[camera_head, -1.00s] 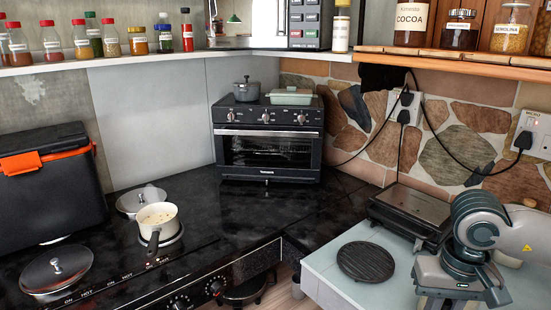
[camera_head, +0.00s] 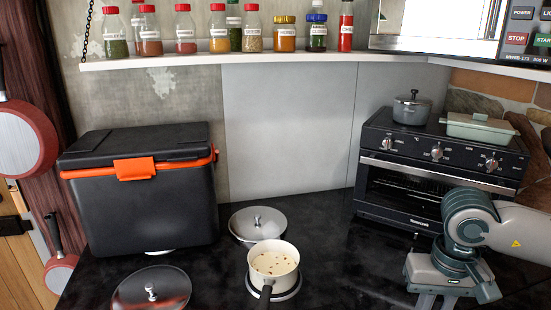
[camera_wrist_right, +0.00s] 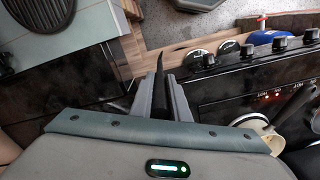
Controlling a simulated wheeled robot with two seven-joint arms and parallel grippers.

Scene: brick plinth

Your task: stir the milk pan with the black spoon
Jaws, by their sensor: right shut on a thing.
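The cream milk pan (camera_head: 286,274) stands on a hob plate at the bottom centre of the head view. It holds pale liquid with brown bits, and its black handle points to the front. The pan also shows partly at the lower right of the wrist view (camera_wrist_right: 258,124). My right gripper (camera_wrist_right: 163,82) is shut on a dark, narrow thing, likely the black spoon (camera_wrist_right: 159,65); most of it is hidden. In the head view my right gripper is in front of the oven, right of the pan and apart from it. My left gripper is not in view.
Two lids (camera_head: 258,222) (camera_head: 152,290) lie behind and left of the pan. A black cool box (camera_head: 140,205) stands at the left. A toaster oven (camera_head: 425,195) carries a grey pot (camera_head: 412,110) and a green dish (camera_head: 478,128). A shelf of jars (camera_head: 285,57) runs above.

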